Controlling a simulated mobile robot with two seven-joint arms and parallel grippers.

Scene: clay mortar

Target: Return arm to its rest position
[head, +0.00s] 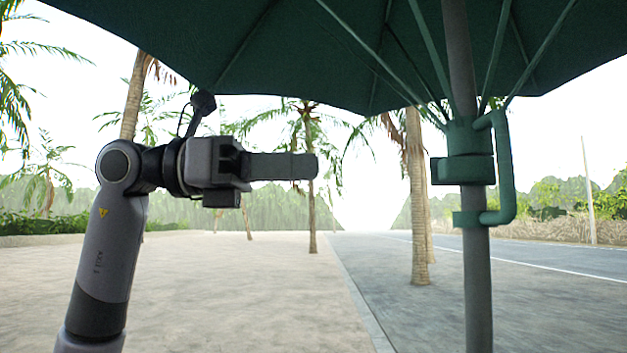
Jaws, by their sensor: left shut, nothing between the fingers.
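My left arm (105,245) comes up from the lower left of the head view and bends at its top joint. My left gripper (305,167) is raised level and points to the right, with its fingers together and nothing between them. It is in open air, apart from the umbrella pole. My right arm and gripper are not in view.
A green parasol canopy (300,45) hangs overhead. Its pole (478,290), with a green crank handle (505,170), stands right of my gripper. Palm trees (417,200), sandy paving (230,290) and a road (540,275) lie beyond. Space between gripper and pole is clear.

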